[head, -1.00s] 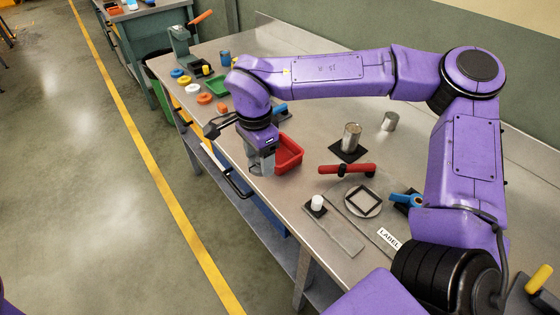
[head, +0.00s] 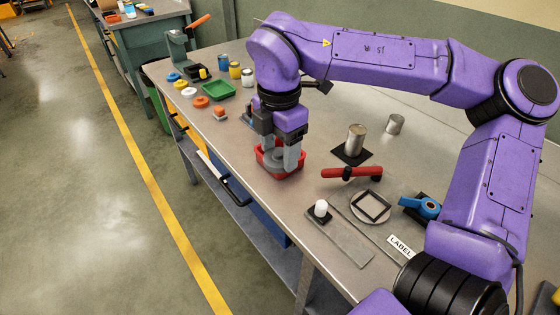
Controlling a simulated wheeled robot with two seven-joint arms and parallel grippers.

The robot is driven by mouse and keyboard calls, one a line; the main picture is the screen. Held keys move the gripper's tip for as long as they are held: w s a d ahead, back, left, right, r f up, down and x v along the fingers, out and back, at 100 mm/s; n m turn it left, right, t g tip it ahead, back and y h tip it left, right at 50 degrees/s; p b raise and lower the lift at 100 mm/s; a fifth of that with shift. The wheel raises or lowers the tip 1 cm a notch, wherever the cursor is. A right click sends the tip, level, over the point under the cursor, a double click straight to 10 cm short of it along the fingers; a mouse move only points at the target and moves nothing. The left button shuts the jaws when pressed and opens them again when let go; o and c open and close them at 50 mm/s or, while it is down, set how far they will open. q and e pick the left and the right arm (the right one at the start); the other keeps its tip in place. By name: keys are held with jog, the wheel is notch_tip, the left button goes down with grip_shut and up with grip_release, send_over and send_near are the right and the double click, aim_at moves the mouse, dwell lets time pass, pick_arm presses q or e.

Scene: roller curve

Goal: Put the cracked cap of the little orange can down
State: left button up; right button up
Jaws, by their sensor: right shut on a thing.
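My right gripper (head: 281,163) points down over the red tray (head: 264,170), its fingertips inside or just above the rim. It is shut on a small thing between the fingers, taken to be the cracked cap. The fingers and tray wall hide it, so I cannot see its colour or crack, or whether it touches the tray floor. A little orange can (head: 219,112) stands left of the tray on the bench. An orange ring-shaped cap (head: 201,101) lies beyond it. My left gripper is not in view.
A green tray (head: 219,90), more caps and several small cans stand at the far left of the bench. A red-handled tool (head: 345,173), a metal can (head: 355,139) and a round plate with a black square frame (head: 371,207) stand to the right of the red tray.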

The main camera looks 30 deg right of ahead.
jog(key=w+d+f+p, duration=0.1)
jog(key=w+d+f, duration=0.1)
jog(key=w+f, duration=0.1)
jog(key=w+d+f+p, duration=0.2)
jog(key=w, duration=0.2)
jog(key=w+d+f+p, duration=0.2)
jog(key=w+d+f, duration=0.1)
jog(key=shift+w+f, duration=0.2)
jog(key=shift+f, duration=0.15)
jog(key=shift+w+d+f, duration=0.15)
jog(key=shift+d+f, duration=0.05)
jog(key=shift+f, duration=0.05)
jog(key=f, duration=0.3)
jog(key=shift+w+d+f+p, duration=0.1)
jog(key=shift+w+f+p, duration=0.15)
jog(key=shift+p, duration=0.1)
jog(key=shift+f, duration=0.1)
jog(key=shift+s, duration=0.1)
jog(key=shift+f+b, duration=0.3)
jog(key=shift+b, duration=0.1)
jog(key=o, duration=0.8)
jog(key=shift+o, duration=0.2)
